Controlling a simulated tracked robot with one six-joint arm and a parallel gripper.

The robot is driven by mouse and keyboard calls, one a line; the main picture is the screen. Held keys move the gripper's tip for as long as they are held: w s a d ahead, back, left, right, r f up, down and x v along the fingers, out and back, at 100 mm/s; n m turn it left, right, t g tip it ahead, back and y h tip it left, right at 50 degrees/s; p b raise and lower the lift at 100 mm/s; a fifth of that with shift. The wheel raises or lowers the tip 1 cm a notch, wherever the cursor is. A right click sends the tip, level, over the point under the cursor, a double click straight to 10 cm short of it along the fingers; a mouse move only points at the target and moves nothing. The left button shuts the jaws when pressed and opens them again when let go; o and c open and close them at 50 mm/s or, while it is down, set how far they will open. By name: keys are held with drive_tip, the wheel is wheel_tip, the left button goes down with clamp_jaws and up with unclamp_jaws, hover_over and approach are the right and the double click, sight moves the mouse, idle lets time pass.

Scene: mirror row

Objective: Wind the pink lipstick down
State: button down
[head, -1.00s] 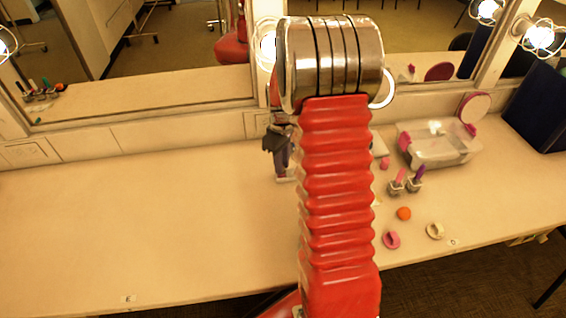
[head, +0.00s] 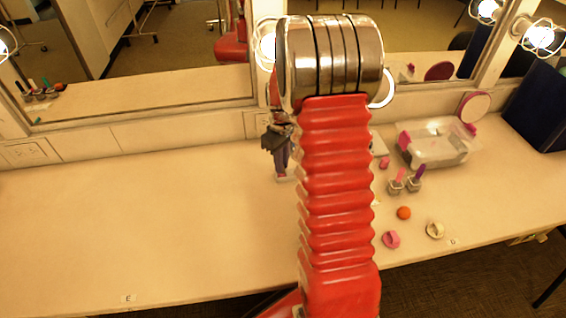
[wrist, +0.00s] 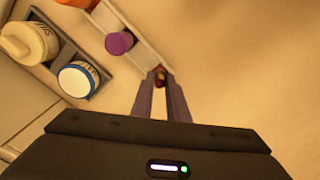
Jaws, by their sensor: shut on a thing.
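My gripper (wrist: 160,76) points down in the wrist view, its two dark fingers close together on a small red and gold piece (wrist: 160,79). This looks like the lipstick, but most of it is hidden between the fingertips and I cannot tell how far it is wound out. It stands at the end of a pale rack (wrist: 140,47). In the head view the dark gripper (head: 283,168) shows partly at the left of my red arm, and the lipstick cannot be made out there.
A purple cap (wrist: 119,43) and an orange one (wrist: 77,2) stand along the rack. Beside it a grey tray holds a white, blue-ringed jar (wrist: 77,80) and a cream jar (wrist: 28,42). A clear box (head: 438,150) stands at right. The left counter (head: 130,220) is clear.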

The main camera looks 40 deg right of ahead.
drive_tip(key=c, duration=1.7)
unclamp_jaws()
drive_tip(key=shift+r, duration=0.1)
wheel_tip(320, 180, up, 14)
drive_tip(key=shift+f, duration=0.2)
drive_tip(key=shift+w+m, duration=0.1)
drive_tip(key=shift+m, duration=0.2)
drive_tip(key=shift+s+a+r+m+t, duration=0.35)
drive_tip(key=shift+s+a+r+t, duration=0.9)
drive_tip(key=shift+s+a, duration=2.45)
drive_tip(key=shift+s+a+r+m+t, duration=0.5)
drive_tip(key=shift+s+a+r, duration=1.4)
drive_tip(key=shift+s+a, duration=1.8)
drive_tip(key=shift+s+a+r+m+t, duration=0.25)
drive_tip(key=shift+s+a+r+t, duration=1.05)
drive_tip(key=shift+s+a, duration=2.35)
